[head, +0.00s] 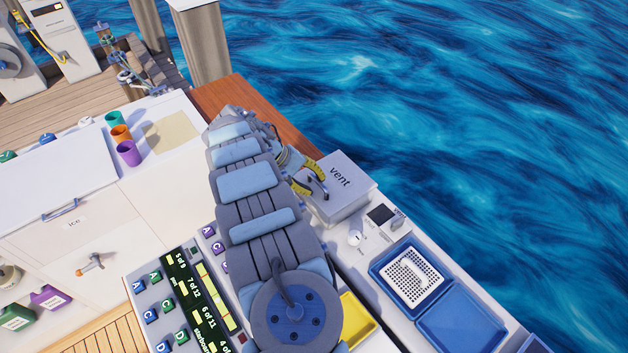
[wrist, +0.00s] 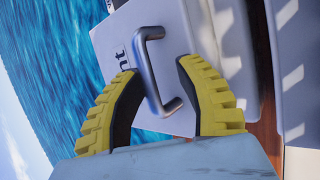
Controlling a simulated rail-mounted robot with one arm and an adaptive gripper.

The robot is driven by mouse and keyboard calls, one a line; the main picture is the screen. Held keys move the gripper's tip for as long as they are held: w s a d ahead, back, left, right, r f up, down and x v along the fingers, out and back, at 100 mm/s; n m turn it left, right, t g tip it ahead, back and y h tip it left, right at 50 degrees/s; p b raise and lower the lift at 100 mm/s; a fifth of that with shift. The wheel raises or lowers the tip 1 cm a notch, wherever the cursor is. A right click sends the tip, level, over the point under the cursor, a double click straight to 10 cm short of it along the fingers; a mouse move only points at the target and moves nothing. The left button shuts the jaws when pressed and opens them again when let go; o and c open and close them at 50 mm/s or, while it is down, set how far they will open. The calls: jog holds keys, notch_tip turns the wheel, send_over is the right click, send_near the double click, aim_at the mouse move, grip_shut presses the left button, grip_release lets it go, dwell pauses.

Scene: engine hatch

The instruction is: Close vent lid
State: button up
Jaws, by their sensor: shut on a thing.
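The white vent lid (head: 341,178), marked "vent", is on top of a small white box at the deck edge beside the water. It also shows in the wrist view (wrist: 188,22), with part of its lettering hidden. Its grey metal handle (wrist: 150,75) stands out between my yellow-padded fingers. My gripper (head: 313,182) is at the left side of the lid and is shut on the handle; it fills the lower part of the wrist view (wrist: 158,72). The lid looks flat or nearly flat, but I cannot tell whether it is fully seated.
Blue trays (head: 456,330), one with a white basket (head: 413,281), are to the right of the vent. A small dark screen (head: 381,214) is just beside it. Cups (head: 128,152) stand on the white counter at left. Open water lies beyond the lid.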

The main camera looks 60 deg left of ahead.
jog(key=shift+s+d, duration=0.1)
jog(key=shift+s, duration=0.05)
jog(key=shift+s+r, duration=0.2)
jog(key=shift+r, duration=0.1)
jog(key=v, duration=1.1)
jog(key=shift+a, duration=0.25)
jog(key=shift+w+r, duration=0.1)
